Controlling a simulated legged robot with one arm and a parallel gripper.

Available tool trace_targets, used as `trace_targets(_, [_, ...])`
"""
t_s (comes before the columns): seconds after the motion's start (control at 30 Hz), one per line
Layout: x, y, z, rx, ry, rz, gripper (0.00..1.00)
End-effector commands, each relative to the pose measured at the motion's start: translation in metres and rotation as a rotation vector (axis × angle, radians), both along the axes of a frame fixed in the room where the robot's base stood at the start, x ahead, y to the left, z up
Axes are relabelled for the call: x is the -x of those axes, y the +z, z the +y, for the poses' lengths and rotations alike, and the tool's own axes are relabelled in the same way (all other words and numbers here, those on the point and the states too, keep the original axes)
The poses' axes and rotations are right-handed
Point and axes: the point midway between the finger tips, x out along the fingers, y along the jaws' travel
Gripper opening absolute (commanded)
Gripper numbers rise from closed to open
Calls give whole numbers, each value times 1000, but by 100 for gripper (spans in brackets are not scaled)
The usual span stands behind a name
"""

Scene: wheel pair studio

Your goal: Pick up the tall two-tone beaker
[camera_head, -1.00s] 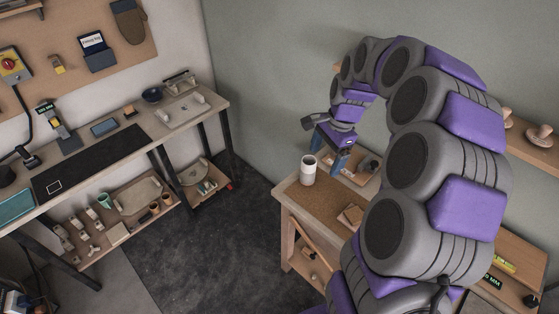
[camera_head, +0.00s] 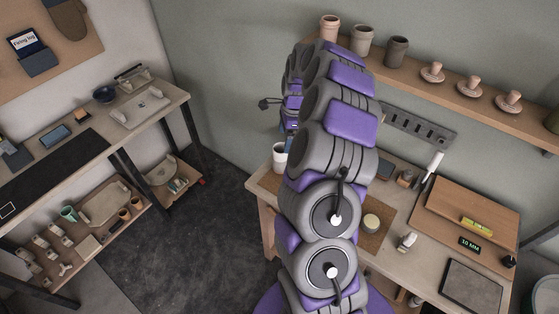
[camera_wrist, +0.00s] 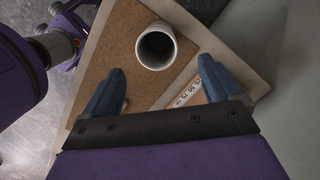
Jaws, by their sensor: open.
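The beaker (camera_head: 280,161) is a pale, upright cup on the left end of the wooden workbench, partly hidden behind my arm in the head view. Its two-tone split is not clear in this view. In the wrist view I look down into its dark open mouth (camera_wrist: 157,48), ringed by a white rim, and it stands on a brown cork mat (camera_wrist: 116,40). My gripper (camera_wrist: 160,80) is open and empty. Its two blue fingers point toward the beaker, one to each side, and the beaker lies slightly beyond the fingertips. In the head view my gripper is mostly hidden by my arm.
A strip with printed numbers (camera_wrist: 188,93) lies near the right finger. Jars and knobbed pieces line the wall shelf (camera_head: 455,97). A round pale-topped jar (camera_head: 371,223) and a wooden board (camera_head: 440,215) sit farther right on the bench. Dark floor mat (camera_head: 190,235) separates the benches.

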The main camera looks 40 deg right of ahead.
Motion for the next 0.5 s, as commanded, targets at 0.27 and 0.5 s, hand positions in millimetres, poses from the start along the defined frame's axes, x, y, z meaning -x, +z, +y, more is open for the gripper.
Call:
trace_targets(0.27, [-3,-50,7,-1,0,2,91])
trace_targets(0.5, [-5,-64,11,-1,0,0,91])
